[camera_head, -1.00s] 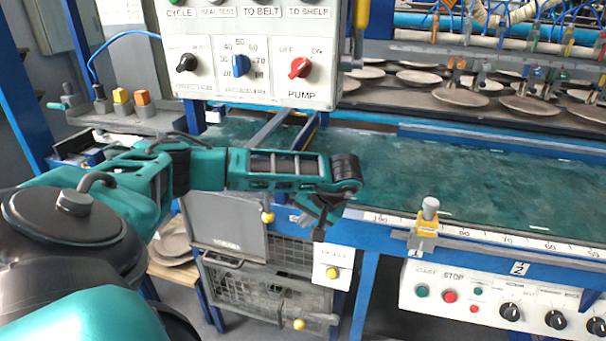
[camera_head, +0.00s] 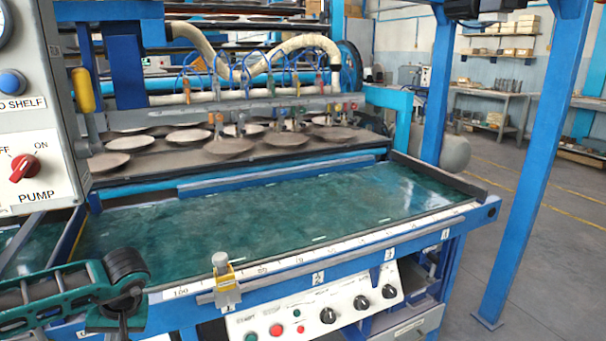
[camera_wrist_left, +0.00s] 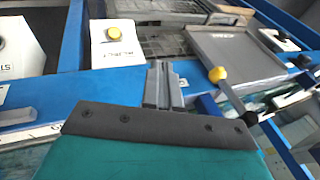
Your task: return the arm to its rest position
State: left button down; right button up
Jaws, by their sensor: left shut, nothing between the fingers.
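My left arm comes in at the lower left of the head view, its teal forearm level and its dark wrist beside the front rail of the machine. My left gripper (camera_head: 122,325) hangs down there, partly cut off by the lower edge. In the left wrist view the left gripper (camera_wrist_left: 163,72) shows its grey fingers together, with nothing between them. It is in front of the blue frame (camera_wrist_left: 85,92), and I cannot tell the gap between them. My right arm and right gripper are not in view.
The pump panel (camera_head: 30,120) stands close above my left arm. A grey tray (camera_wrist_left: 235,50) and a yellow knob (camera_wrist_left: 217,74) are near the gripper. Open floor (camera_head: 540,250) lies right.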

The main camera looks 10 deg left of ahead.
pick_arm(q)
jog(key=s+d+f+n+h, duration=0.2)
jog(key=d+h, duration=0.2)
jog(key=d, duration=0.6)
jog(key=s+d+f+n+h, duration=0.1)
jog(key=s+d+n+h, duration=0.3)
jog(key=d, duration=0.6)
jog(key=d+f+n+h, duration=0.15)
jog(key=d+h, duration=0.35)
jog(key=d, duration=0.5)
jog(key=w+d+r+n+t+h+p, duration=0.1)
jog(key=d+r+n+t+h, duration=0.35)
jog(key=n, duration=0.65)
jog(key=w+d+r+n+t+h, duration=0.1)
jog(key=d+r+n+t+h, duration=0.35)
jog(key=n, duration=0.65)
jog(key=s+a+f+n+t+y+p, duration=0.1)
jog(key=a+f+n+t+y, duration=0.4)
jog(key=n, duration=0.8)
jog(key=s+a+f+n+y, duration=0.1)
jog(key=a+f+n+y, duration=0.3)
jog(key=a+n+y, duration=0.65)
jog(key=s+f+n+g, duration=0.3)
jog(key=s+f+n, duration=0.3)
jog(key=n, duration=0.4)
jog(key=shift+s+d, duration=0.15)
jog(key=shift+d, duration=0.2)
